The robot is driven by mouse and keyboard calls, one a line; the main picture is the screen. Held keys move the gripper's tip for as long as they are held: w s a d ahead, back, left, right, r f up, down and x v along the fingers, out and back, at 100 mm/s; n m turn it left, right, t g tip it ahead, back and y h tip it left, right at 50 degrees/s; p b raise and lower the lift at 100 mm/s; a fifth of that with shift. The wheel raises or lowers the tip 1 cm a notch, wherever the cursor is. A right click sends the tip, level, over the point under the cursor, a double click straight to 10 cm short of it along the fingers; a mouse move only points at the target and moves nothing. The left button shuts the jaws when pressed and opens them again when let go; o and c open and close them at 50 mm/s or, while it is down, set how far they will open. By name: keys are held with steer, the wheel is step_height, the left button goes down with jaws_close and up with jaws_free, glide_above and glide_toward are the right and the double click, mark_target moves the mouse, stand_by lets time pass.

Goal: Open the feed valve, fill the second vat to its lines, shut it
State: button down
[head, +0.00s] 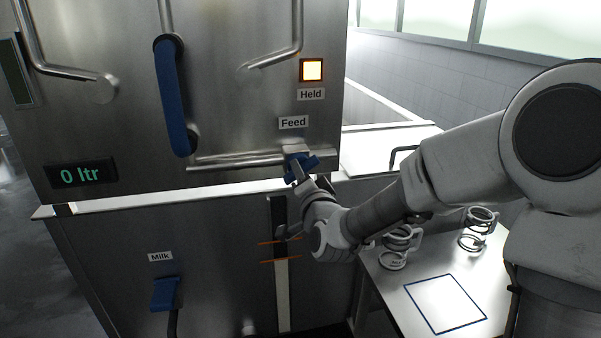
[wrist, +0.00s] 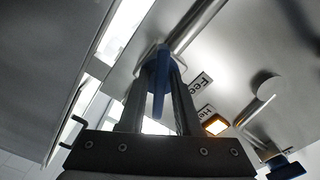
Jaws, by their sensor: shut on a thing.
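The blue feed valve handle (head: 301,161) sits on a steel pipe under the "Feed" label (head: 293,122). My gripper (head: 299,172) is shut on this handle. In the wrist view the blue handle (wrist: 158,92) stands between the two fingers of my gripper (wrist: 160,72). Below, a narrow upright gauge (head: 283,300) has two orange lines across it. It is pale from about the lower line down and dark above; my wrist hides part of it near the lines. The display (head: 81,175) reads "0 ltr". The "Held" lamp (head: 311,70) is lit.
A long blue handle (head: 172,100) is on the upper panel. A blue milk valve (head: 164,293) is at lower left under its "Milk" label. At right, a table (head: 400,310) bears wire-like round holders (head: 400,240) and a blue-outlined square. Pipes cross the upper panel.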

steer(key=shift+b, duration=0.3)
steer(key=n+b, duration=0.2)
steer(key=b, duration=0.1)
steer(key=shift+f+n, duration=0.25)
steer(key=shift+n, duration=0.05)
steer(key=n+b, duration=0.2)
steer(key=b, duration=0.1)
steer(key=shift+n, duration=0.4)
steer(key=n+b, duration=0.4)
steer(key=shift+d+b, duration=0.1)
steer(key=shift+b, duration=0.25)
steer(key=shift+r+n+b, duration=0.15)
steer(key=shift+n+b, duration=0.7)
steer(key=shift+n, duration=0.05)
steer(key=shift+d+r, duration=0.1)
steer(key=c, duration=0.9)
jaws_free()
steer(key=shift+o, duration=0.2)
